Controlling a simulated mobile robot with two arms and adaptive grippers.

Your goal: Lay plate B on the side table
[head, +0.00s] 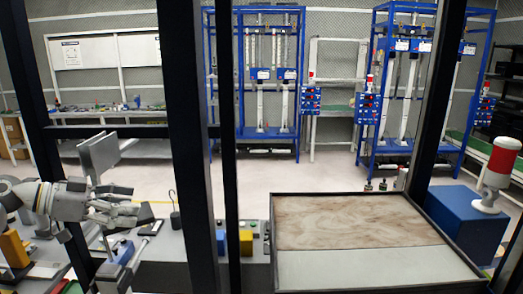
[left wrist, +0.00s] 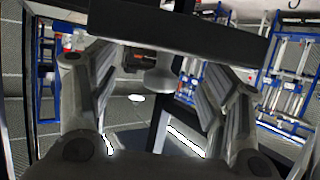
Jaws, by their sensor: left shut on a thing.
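My left gripper (head: 128,215) is at the left of the head view, above a grey worktop. A flat grey plate (head: 103,155) stands upright just above and beyond it. In the left wrist view my left gripper (left wrist: 163,85) has its fingers set wide, and a dark slab (left wrist: 180,35) lies across their tips. This slab looks like the held plate seen nearly edge-on. No letter shows on it, so I cannot tell if it is plate B. I cannot tell which surface is the side table. My right gripper is not in view.
Dark upright posts (head: 186,150) cross the head view between the left gripper and a dark-framed, brown-and-grey surface (head: 345,222), which is bare. Blue and yellow blocks (head: 246,242) sit near its left side. A blue box (head: 465,218) with a red-and-white lamp (head: 497,170) is at right.

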